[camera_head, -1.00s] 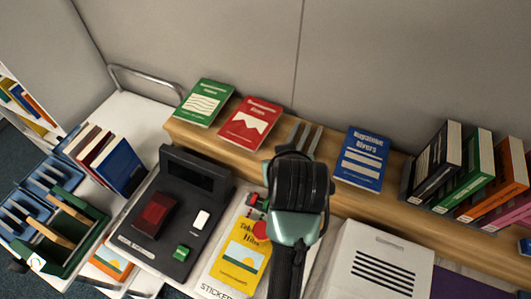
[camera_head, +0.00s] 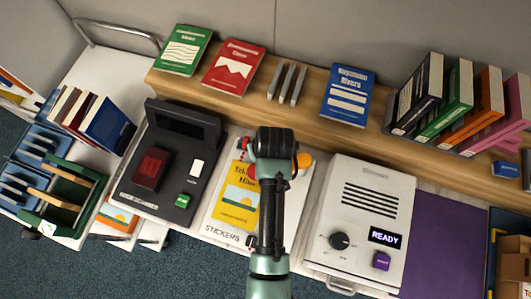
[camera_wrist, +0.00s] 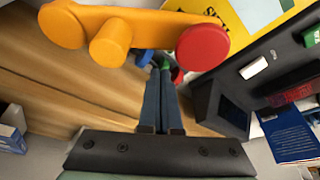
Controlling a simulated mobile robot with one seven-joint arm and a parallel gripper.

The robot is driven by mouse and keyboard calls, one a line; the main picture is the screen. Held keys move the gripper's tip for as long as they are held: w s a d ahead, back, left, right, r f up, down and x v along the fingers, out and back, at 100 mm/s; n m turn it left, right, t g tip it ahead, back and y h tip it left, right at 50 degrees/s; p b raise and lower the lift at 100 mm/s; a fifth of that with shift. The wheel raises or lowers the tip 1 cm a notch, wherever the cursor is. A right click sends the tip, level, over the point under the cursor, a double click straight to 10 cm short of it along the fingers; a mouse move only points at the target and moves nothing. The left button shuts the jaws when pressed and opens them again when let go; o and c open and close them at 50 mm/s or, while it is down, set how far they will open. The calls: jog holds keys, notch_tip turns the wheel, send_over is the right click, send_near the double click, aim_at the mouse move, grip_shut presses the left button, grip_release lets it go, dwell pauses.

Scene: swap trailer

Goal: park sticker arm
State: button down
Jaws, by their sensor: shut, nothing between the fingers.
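The sticker arm (camera_wrist: 120,28) is an orange bar with a round knob and a red disc at one end, at the top of the wrist view. In the head view only a bit of its orange (camera_head: 303,160) shows right of my wrist. The white sticker station (camera_head: 215,222) carries a yellow book (camera_head: 238,200). My gripper (camera_wrist: 158,70) is shut and empty, its fingers pointing past the orange bar toward small blue, green and red parts. Whether the fingers touch anything is unclear. In the head view my wrist hides the fingertips and much of the station.
A dark scanner unit (camera_head: 165,190) stands left of the station. A white machine (camera_head: 365,190) reading READY stands right. A wooden shelf (camera_head: 315,110) behind holds several books and metal dividers. A purple mat (camera_head: 440,240) lies bare at the right.

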jog(key=shift+s+d+r+p, duration=0.1)
jog(key=shift+s+d+p, duration=0.05)
jog(key=shift+s, duration=0.4)
jog(key=shift+s+d+p, duration=0.15)
jog(key=shift+s, duration=0.4)
jog(key=shift+s+n+p, duration=0.45)
jog(key=shift+s+n, duration=0.05)
jog(key=shift+n, duration=0.1)
jog(key=shift+s+d+r+n+y+p, duration=0.15)
jog(key=shift+s+n+y+p, duration=0.15)
jog(key=shift+s+n+p, duration=0.25)
jog(key=shift+s+d+n+g+y+p, duration=0.2)
jog(key=shift+s+n+p, duration=0.1)
jog(key=shift+s+n, duration=0.3)
jog(key=shift+s+d+n+g+y+p, duration=0.15)
jog(key=shift+s+n+g+p, duration=0.15)
jog(key=shift+n, duration=0.35)
jog(key=shift+s+d+n+g+y+p, duration=0.3)
jog(key=shift+s+d+n, duration=0.7)
jog(key=shift+n, duration=0.3)
jog(key=shift+s+d+n+g+y+p, duration=0.15)
jog(key=shift+s+d+n+g, duration=0.15)
jog(key=shift+s+d+n, duration=0.7)
jog(key=shift+a+n, duration=0.15)
jog(key=shift+n, duration=0.15)
